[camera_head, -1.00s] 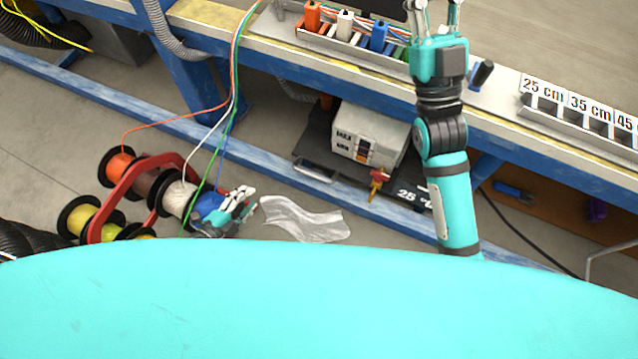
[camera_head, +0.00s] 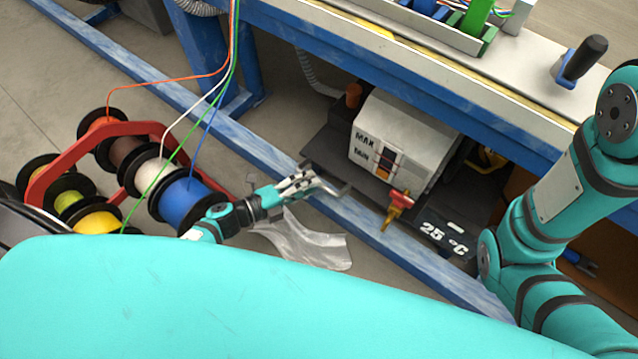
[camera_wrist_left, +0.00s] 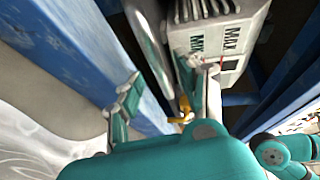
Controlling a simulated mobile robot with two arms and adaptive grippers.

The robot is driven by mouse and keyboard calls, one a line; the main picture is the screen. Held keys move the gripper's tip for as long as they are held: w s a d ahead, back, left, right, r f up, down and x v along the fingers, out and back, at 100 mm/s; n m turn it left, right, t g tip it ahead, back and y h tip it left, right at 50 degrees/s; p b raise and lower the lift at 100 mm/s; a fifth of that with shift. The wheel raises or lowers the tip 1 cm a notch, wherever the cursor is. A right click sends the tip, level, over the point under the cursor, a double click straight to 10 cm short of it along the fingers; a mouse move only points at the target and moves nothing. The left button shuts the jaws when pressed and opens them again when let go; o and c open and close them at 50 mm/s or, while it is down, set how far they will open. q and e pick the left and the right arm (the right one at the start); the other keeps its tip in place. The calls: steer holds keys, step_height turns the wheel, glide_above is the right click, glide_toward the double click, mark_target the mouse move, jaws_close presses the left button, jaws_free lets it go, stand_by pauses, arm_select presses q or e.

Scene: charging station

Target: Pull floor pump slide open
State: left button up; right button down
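The floor pump slide (camera_head: 323,146) is a dark platform under the workbench, just behind the blue floor beam. It carries a white pump box (camera_head: 415,125) marked MAX and MIN, a red and yellow valve (camera_head: 399,203) and a "25 °C" display (camera_head: 444,238). My left gripper (camera_head: 322,185) is at the slide's front left, over the beam, beside a small grey handle (camera_head: 345,190) largely hidden by the fingers. In the left wrist view its fingers (camera_wrist_left: 165,95) are apart, with the pump box (camera_wrist_left: 225,40) beyond; contact with the handle cannot be told. My right gripper is out of view.
The blue floor beam (camera_head: 262,150) runs in front of the slide. Cable spools (camera_head: 150,178) on a red rack stand at the left, their wires rising to the bench (camera_head: 440,75). A clear plastic sheet (camera_head: 305,245) lies on the floor below my left gripper.

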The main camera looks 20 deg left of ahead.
arm_select(q)
steer(key=shift+b+x, duration=0.45)
steer(key=shift+x, duration=1.05)
jaws_close()
steer(key=shift+f, duration=0.1)
